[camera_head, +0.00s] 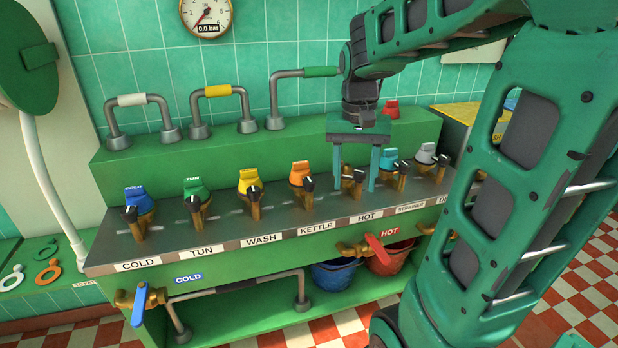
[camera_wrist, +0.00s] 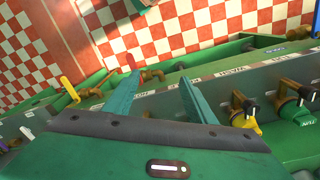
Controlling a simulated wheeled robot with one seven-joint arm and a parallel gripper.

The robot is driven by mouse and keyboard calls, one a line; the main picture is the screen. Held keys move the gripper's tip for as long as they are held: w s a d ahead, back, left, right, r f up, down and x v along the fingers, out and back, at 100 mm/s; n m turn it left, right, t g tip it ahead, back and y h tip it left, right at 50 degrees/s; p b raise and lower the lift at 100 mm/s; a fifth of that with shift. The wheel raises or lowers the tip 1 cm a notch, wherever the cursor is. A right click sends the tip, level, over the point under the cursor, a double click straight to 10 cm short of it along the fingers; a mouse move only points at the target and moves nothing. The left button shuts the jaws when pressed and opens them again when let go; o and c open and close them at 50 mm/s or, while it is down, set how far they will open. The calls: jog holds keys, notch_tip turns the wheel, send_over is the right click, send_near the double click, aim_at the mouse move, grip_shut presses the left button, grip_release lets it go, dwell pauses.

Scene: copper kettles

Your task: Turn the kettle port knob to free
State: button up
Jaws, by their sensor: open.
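The kettle port knob (camera_head: 308,184) is a small black lever on a brass fitting with an orange cap, above the KETTLE label (camera_head: 315,228) in the head view. I cannot make out the kettle port knob in that view.
The wash (camera_head: 250,186), tun (camera_head: 194,192) and cold (camera_head: 136,204) ports stand in a row to the left. Blue (camera_head: 392,172) and grey (camera_head: 426,157) ports stand to the right. Curved pipes (camera_head: 218,98) rise behind. A red-handled valve (camera_head: 380,250) sticks out in front below.

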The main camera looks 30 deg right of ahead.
jog(key=m, duration=0.2)
send_over(309, 180)
notch_tip(309, 180, down, 11)
jog(key=shift+d, duration=0.1)
